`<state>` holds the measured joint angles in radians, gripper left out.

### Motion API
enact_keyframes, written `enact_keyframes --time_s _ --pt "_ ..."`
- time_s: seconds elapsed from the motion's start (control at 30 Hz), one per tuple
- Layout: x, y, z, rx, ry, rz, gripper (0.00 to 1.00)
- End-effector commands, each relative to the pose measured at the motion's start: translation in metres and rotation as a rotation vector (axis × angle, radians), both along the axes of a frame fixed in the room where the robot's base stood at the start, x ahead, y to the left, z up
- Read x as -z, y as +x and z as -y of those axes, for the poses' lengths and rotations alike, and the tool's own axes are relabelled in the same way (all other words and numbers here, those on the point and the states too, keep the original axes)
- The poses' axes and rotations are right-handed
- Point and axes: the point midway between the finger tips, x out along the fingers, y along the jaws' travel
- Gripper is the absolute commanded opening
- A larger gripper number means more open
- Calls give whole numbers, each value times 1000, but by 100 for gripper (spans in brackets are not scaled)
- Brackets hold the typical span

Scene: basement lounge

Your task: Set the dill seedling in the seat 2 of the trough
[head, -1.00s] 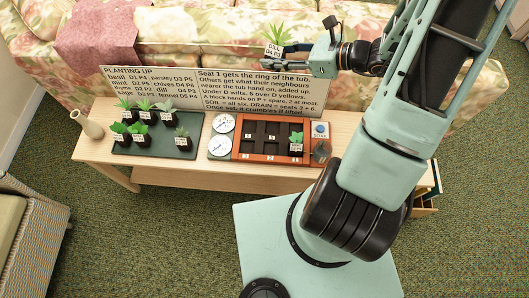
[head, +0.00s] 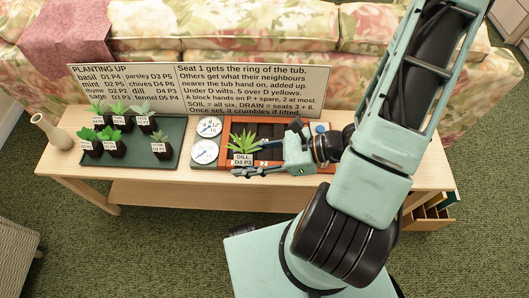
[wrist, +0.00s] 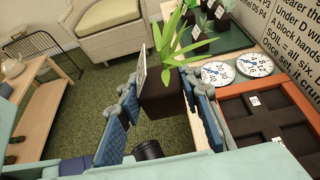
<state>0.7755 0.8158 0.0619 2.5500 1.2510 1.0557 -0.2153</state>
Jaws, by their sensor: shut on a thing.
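The dill seedling (head: 243,143), a green spiky plant in a dark pot with a white DILL D4 P3 label, is held in my gripper (head: 258,160). In the wrist view the dark pot (wrist: 162,100) sits between the blue-padded fingers (wrist: 160,95), which are shut on it. The orange-brown trough (head: 226,126) with dark seats stands on the table behind and beside my gripper in the head view. My gripper and forearm hide much of it.
A dark green tray (head: 138,150) with several seedlings stands left on the wooden table (head: 62,172). Two round dials (head: 207,139) sit between tray and trough. A text board (head: 200,90) stands behind, before the floral sofa.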

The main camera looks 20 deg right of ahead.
Motion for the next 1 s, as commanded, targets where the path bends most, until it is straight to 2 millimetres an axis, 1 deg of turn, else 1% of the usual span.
enact_keyframes --time_s 0.03,0.2,0.6,0.83,0.87,1.0 --pt "9 4 3 0 -5 5 8" --pt "15 12 9 0 -5 4 8" --pt "21 28 21 4 -2 7 8" --pt "24 32 24 0 -4 3 8" --pt "25 35 27 1 -2 1 8" --pt "39 62 48 0 -1 0 8"
